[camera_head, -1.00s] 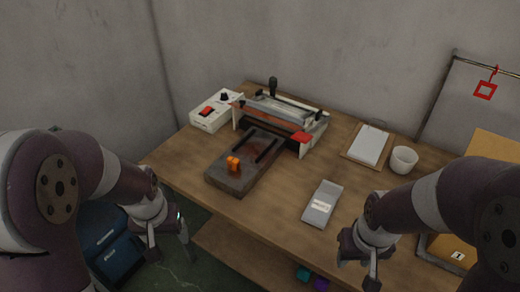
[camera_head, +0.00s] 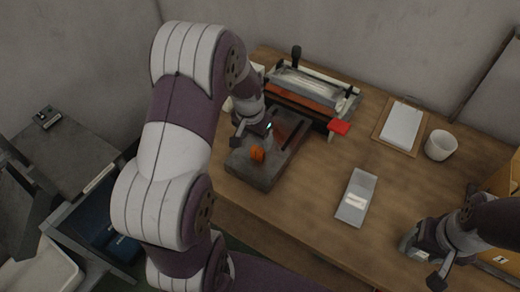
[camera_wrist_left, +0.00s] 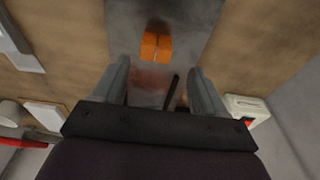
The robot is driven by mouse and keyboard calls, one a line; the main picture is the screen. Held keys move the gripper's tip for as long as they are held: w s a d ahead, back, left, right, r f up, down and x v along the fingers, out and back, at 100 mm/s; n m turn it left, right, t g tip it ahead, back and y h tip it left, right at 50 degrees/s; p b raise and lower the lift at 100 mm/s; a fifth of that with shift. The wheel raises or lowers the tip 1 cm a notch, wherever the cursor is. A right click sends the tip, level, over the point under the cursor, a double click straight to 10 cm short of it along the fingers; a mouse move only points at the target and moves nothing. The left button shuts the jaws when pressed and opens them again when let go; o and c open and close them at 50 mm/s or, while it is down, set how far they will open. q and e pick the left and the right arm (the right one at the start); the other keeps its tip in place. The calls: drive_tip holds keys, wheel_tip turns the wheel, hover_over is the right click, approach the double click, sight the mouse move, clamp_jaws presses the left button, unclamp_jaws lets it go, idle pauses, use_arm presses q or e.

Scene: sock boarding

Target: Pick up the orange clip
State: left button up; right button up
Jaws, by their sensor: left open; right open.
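The orange clip (camera_head: 257,153) sits on the near part of the grey metal plate (camera_head: 262,174) of the press on the table. In the left wrist view the clip (camera_wrist_left: 155,47) lies ahead of the fingertips, about midway between them. My left gripper (camera_head: 256,131) is open and empty, over the plate just behind the clip in the head view. Its two fingers also show in the left wrist view (camera_wrist_left: 157,75). My right gripper (camera_head: 425,262) is open at the right, over the table's near right part, away from the clip.
The press (camera_head: 305,88) with a red tab (camera_head: 339,127) stands behind the plate. A white control box (camera_wrist_left: 246,106), partly hidden by my left arm in the head view, is beside it. A grey packet (camera_head: 356,196), clipboard (camera_head: 401,127) and white cup (camera_head: 441,145) are to the right.

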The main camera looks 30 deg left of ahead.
sight(258, 149)
use_arm(q)
drive_tip(key=f, duration=0.5)
drive_tip(key=shift+d+p, duration=0.4)
drive_tip(key=shift+w+a+f, duration=0.1)
drive_tip(key=shift+f, duration=0.25)
drive_tip(key=shift+r, duration=0.1)
drive_tip(key=c, duration=1)
drive_tip(key=shift+r, duration=0.1)
